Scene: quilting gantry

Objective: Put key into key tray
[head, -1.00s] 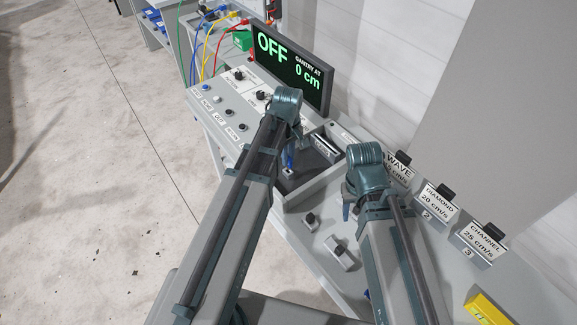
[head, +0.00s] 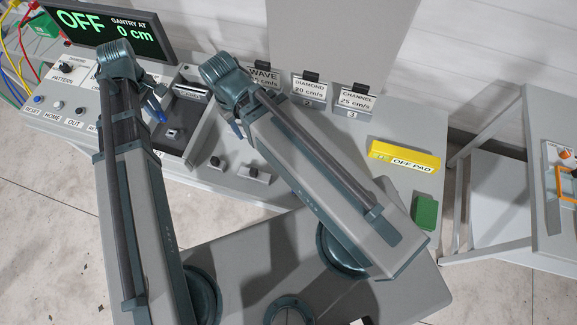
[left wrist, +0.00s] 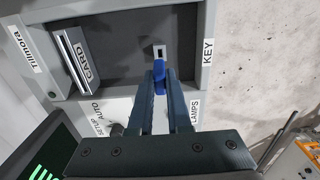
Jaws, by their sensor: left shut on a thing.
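My left gripper (head: 156,106) is over the left part of the dark key tray (left wrist: 119,27), which carries a KEY label in the left wrist view. In that view the left gripper (left wrist: 160,88) is shut on the blue key (left wrist: 159,72), its fingers pointing into the tray. A small grey block with a dark slot (left wrist: 159,50) is just beyond the key's blue part. I cannot tell whether the key touches it. In the head view the block (head: 173,134) sits in the tray. My right gripper (head: 239,118) hangs over the console right of the tray, its fingers mostly hidden.
The OFF screen (head: 108,33) and a button panel are at left. WAVE, DIAMOND (head: 309,90) and CHANNEL cards stand behind. A yellow OFF PAD (head: 404,156) and green block (head: 426,211) are at right.

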